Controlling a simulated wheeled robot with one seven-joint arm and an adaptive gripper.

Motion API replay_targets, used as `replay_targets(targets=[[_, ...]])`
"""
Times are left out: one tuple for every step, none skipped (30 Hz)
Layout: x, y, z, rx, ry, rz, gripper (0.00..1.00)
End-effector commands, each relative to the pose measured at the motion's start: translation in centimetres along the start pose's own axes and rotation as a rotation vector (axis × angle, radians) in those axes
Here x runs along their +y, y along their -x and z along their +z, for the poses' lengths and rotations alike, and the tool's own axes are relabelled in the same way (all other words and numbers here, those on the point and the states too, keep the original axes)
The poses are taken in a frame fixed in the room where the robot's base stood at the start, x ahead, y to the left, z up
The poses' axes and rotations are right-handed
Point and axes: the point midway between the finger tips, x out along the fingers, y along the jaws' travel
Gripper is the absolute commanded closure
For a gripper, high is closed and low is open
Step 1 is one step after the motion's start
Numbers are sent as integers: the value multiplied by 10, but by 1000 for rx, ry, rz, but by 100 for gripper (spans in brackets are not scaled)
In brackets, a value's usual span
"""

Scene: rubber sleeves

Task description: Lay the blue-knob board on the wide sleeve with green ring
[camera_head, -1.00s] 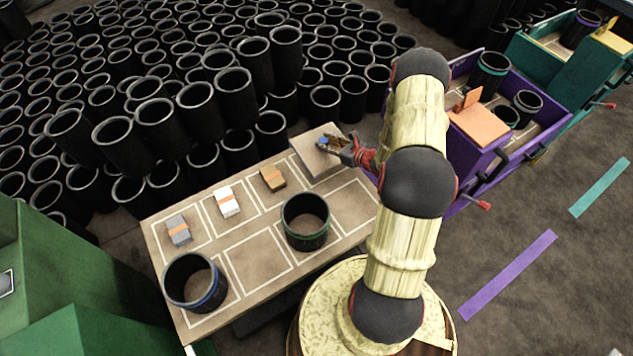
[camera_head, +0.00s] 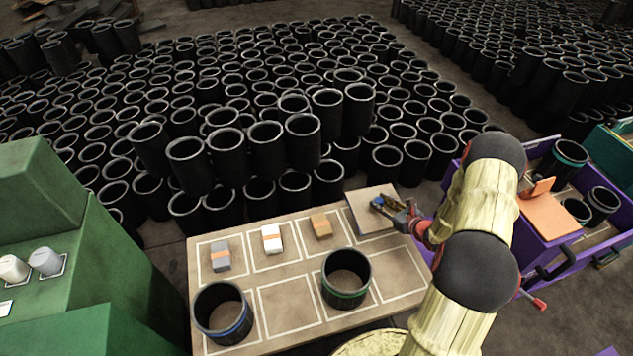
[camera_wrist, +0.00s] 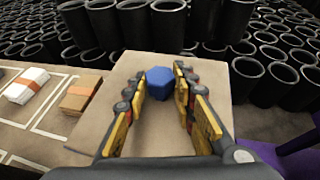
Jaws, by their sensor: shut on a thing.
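The blue-knob board is a flat tan square (camera_head: 362,219) at the far right end of the table, with its blue knob partly hidden by my fingers. In the wrist view the board (camera_wrist: 150,122) spreads under my gripper, and the blue knob (camera_wrist: 160,80) is between the fingers. My gripper (camera_head: 380,203) is shut on the knob; I cannot tell whether the board is clear of the table. The wide black sleeve with green ring (camera_head: 346,272) stands upright and open-topped on the table, left of and nearer than the board.
A sleeve with blue ring (camera_head: 222,317) stands at the table's front left. Three small banded blocks, grey (camera_head: 220,256), white (camera_head: 271,239) and brown (camera_head: 321,226), lie along the back of the table (camera_head: 288,305). Black sleeves crowd behind; a purple cart (camera_head: 540,257) stands right.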

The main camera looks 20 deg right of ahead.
Motion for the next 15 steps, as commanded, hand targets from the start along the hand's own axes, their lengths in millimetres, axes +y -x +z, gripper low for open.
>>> replay_targets(targets=[[0,0,1,-1,1,0,100],[0,0,1,-1,1,0,100],[0,0,1,-2,1,0,100],[0,0,0,-1,0,-1,100],[-1,0,0,-1,-1,-4,100],[0,1,-2,0,-4,-8,100],[2,2,-5,1,-6,-11,100],[5,3,-8,1,-9,-16,100],[9,7,-12,1,-14,-24,100],[14,10,-13,0,-15,-31,100],[19,12,-10,-1,-15,-33,100],[28,12,-5,-1,-11,-28,100],[35,12,-1,-3,-8,-25,100],[44,12,3,-2,-6,-20,100],[56,11,11,-3,0,-9,100]])
